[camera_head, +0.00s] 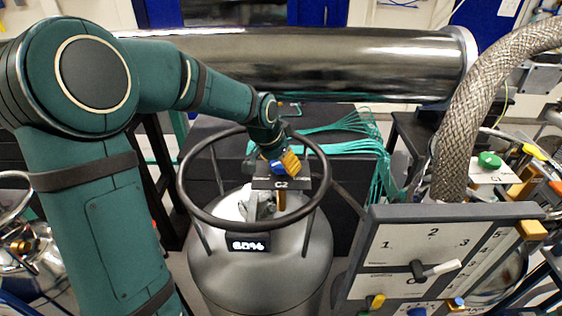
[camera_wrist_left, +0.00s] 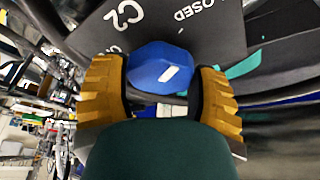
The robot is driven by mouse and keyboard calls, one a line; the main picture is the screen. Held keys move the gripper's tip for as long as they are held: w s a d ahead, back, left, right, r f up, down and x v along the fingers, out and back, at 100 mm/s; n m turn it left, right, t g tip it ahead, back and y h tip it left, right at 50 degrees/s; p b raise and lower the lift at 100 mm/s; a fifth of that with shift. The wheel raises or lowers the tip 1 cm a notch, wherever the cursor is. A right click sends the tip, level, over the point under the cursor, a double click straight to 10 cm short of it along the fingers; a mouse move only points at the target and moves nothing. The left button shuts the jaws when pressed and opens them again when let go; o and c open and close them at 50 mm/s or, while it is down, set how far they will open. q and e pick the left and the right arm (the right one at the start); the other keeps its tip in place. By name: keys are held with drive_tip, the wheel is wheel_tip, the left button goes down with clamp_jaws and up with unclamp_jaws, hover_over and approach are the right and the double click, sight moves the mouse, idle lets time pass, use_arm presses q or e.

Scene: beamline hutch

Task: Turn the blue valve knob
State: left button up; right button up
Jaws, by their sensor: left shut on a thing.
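The blue valve knob (camera_wrist_left: 158,70) has a white mark on its face and sits between my left gripper's yellow fingers (camera_wrist_left: 158,98) in the left wrist view. In the head view the knob (camera_head: 278,168) shows as a small blue patch above the grey tank, beside the fingers of my left gripper (camera_head: 285,163). The left gripper is shut on the knob. A dark plate (camera_head: 283,184) marked C2 lies by the knob; in the left wrist view this plate (camera_wrist_left: 195,30) also reads "CLOSED" in part. My right gripper is not in view.
The grey tank (camera_head: 262,272) has a dark ring handle (camera_head: 186,190) around its top and a "60%" label (camera_head: 248,244). A dial panel (camera_head: 385,245) and a braided hose (camera_head: 470,110) stand at the right. A large metal pipe (camera_head: 310,62) crosses behind.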

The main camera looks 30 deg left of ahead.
use_arm(q)
drive_tip(key=shift+n+y, duration=0.4)
drive_tip(key=shift+n, duration=0.6)
drive_tip(key=shift+n+y+b, duration=0.3)
drive_tip(key=shift+n+b, duration=0.35)
drive_tip(key=shift+n, duration=0.15)
drive_tip(key=n+y+b, duration=0.1)
drive_tip(key=n+b, duration=0.1)
drive_tip(key=n, duration=0.1)
drive_tip(key=n+y+b, duration=0.1)
drive_tip(key=n+b, duration=0.2)
drive_tip(key=shift+w+g, duration=0.1)
drive_tip(key=shift+g, duration=0.3)
drive_tip(key=n+y+b, duration=0.1)
drive_tip(key=n, duration=0.2)
drive_tip(key=shift+g+b, duration=0.4)
drive_tip(key=shift+n+g+b, duration=0.3)
drive_tip(key=shift+n+b, duration=0.05)
drive_tip(key=shift+n, duration=0.65)
drive_tip(key=n+g, duration=0.1)
drive_tip(key=n, duration=0.1)
drive_tip(key=shift+r+n+y, duration=0.1)
drive_tip(key=shift+n+y, duration=0.3)
drive_tip(key=n+g, duration=0.1)
drive_tip(key=n, duration=0.2)
drive_tip(key=shift+n+g, duration=0.6)
drive_tip(key=shift+n, duration=0.6)
